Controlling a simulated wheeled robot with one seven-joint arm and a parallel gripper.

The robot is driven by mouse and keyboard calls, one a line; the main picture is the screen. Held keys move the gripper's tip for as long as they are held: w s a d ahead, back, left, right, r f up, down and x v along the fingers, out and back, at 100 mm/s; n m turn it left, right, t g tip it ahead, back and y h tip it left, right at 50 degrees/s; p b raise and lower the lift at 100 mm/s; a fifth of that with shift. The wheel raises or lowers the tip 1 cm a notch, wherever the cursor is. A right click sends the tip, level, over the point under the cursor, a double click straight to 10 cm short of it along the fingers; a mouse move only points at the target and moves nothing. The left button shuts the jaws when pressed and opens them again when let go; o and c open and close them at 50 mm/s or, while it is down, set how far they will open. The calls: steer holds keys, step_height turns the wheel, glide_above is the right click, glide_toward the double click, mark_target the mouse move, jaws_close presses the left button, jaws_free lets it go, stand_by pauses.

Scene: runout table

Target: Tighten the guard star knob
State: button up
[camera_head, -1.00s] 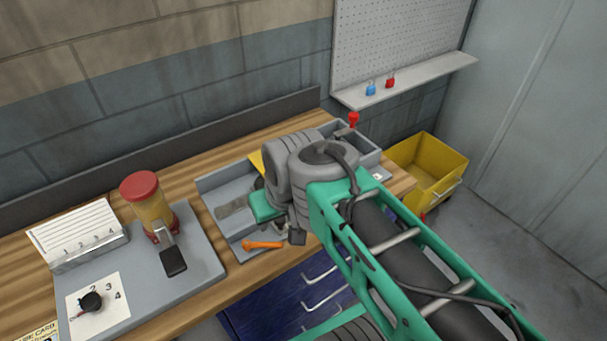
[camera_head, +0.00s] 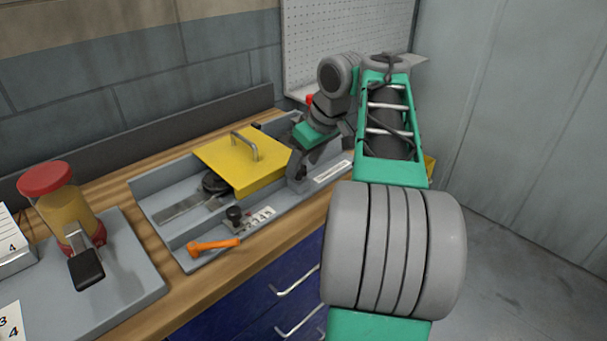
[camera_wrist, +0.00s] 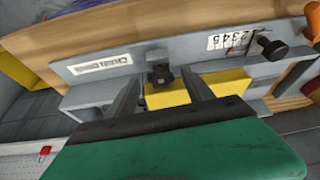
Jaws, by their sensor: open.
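A small black knob (camera_wrist: 160,73), which looks like the star knob, sits on the grey front wall of the fixture (camera_wrist: 115,70) in the wrist view, beside the yellow guard (camera_wrist: 175,95). The guard, a yellow plate with a bar handle, also shows in the head view (camera_head: 236,170). My gripper (camera_wrist: 161,88) is open, its two dark fingers on either side of the knob's line; I cannot tell whether they touch it. In the head view my gripper (camera_head: 303,165) is at the guard's right end and hides the knob there.
Another black knob (camera_head: 236,214) stands by a number scale (camera_head: 260,218). An orange handle (camera_head: 214,245) sticks out at the fixture's front left. A red-capped amber container (camera_head: 62,205) stands on a grey plate at left. Blue drawers (camera_head: 260,295) are below the bench.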

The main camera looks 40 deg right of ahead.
steer(key=shift+w+f, duration=0.25)
steer(key=shift+f, duration=0.25)
jaws_close()
stand_by(0.3)
